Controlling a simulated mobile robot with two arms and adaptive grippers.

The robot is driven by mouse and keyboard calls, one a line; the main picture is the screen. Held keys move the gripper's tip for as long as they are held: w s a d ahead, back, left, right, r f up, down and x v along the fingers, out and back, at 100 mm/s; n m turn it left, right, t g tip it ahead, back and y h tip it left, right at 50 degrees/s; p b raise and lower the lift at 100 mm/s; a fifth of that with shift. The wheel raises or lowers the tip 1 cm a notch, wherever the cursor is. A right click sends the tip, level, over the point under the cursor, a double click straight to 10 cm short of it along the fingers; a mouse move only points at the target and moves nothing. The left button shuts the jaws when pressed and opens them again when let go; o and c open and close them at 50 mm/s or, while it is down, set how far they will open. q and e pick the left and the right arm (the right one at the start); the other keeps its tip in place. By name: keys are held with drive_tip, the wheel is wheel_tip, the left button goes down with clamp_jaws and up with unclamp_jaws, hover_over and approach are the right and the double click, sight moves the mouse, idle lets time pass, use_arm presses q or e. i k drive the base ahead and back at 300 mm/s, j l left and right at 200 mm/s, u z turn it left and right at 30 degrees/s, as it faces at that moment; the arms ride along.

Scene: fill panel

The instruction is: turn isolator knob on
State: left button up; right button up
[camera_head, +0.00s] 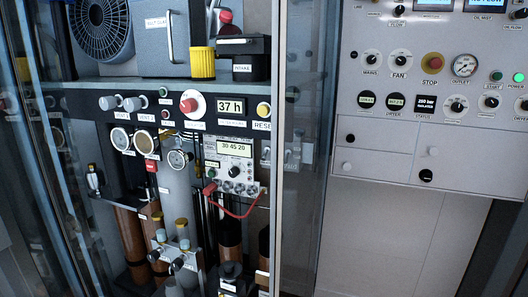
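A white control panel (440,140) fills the upper right of the head view. It carries several black rotary knobs on pale round plates. One is a knob labelled what looks like MAINS (372,57), and a FAN knob (399,58) is beside it. Further knobs include one below the outlet gauge (457,105) and one under START (491,101). I cannot read a label that says isolator, so I cannot tell which knob it is. Neither of my grippers shows in this view.
A red STOP button (433,62), an outlet gauge (465,65) and a green light (519,77) are on the panel. A metal post (279,150) separates it from an open bay at left with gauges, a red cable (236,212) and cylinders. Below the panel is a plain pale surface.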

sight(190, 104)
drive_tip(key=i+l+u, duration=0.1)
drive_tip(key=u, duration=1)
drive_tip(key=l+u, duration=0.75)
drive_tip(key=l, duration=0.3)
drive_tip(key=l+u, duration=0.4)
drive_tip(key=k+l, duration=0.05)
drive_tip(key=l, duration=0.05)
